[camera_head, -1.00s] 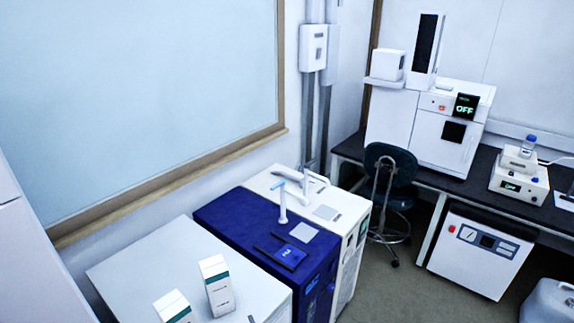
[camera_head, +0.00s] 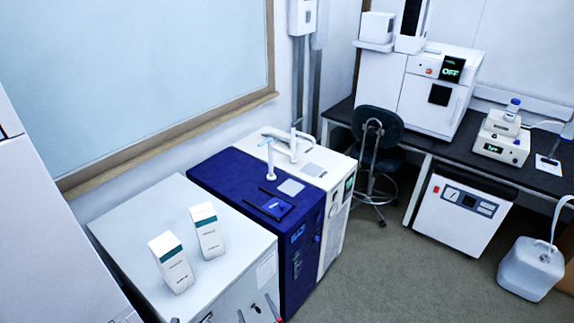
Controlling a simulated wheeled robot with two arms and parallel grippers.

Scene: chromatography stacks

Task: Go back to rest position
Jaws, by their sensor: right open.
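Only the tips of my right gripper (camera_head: 256,311) show, at the bottom edge in front of the white cabinet. They look like small thin parts with reddish ends and a gap between them. Nothing is seen held there. The rest of that gripper is cut off by the frame.
Two white-and-green boxes (camera_head: 171,265) (camera_head: 207,232) stand upright on the white cabinet (camera_head: 130,225). Beside it are a blue unit (camera_head: 225,180) and a white unit (camera_head: 318,160). A chair (camera_head: 378,135), a bench (camera_head: 455,165) and a jug (camera_head: 530,268) stand beyond open floor (camera_head: 390,270).

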